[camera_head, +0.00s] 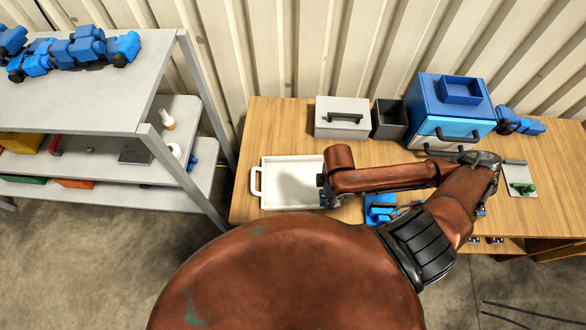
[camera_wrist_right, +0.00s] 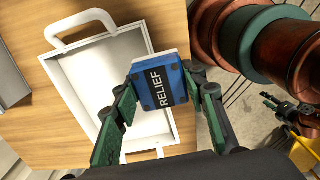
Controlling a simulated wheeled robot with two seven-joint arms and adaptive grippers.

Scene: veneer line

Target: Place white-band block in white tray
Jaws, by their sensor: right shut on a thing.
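My right gripper (camera_wrist_right: 164,80) is shut on a blue block (camera_wrist_right: 158,92) with a black label reading RELIEF and a pale strip along its upper edge. The white tray (camera_head: 262,182) lies on the wooden table in the head view, with a loop handle at its left end. In the wrist view the tray (camera_wrist_right: 95,44) is behind and below the block, and its visible floor looks empty. In the head view my right gripper (camera_head: 325,192) is at the tray's right end, with the block mostly hidden. My left gripper is not seen.
A grey box (camera_head: 342,128), a dark open bin (camera_head: 389,125) and a blue drawer cabinet (camera_head: 424,104) stand behind the tray. Blue parts (camera_head: 380,212) lie right of it, partly behind my arm. A grey shelf unit (camera_head: 95,108) stands at left.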

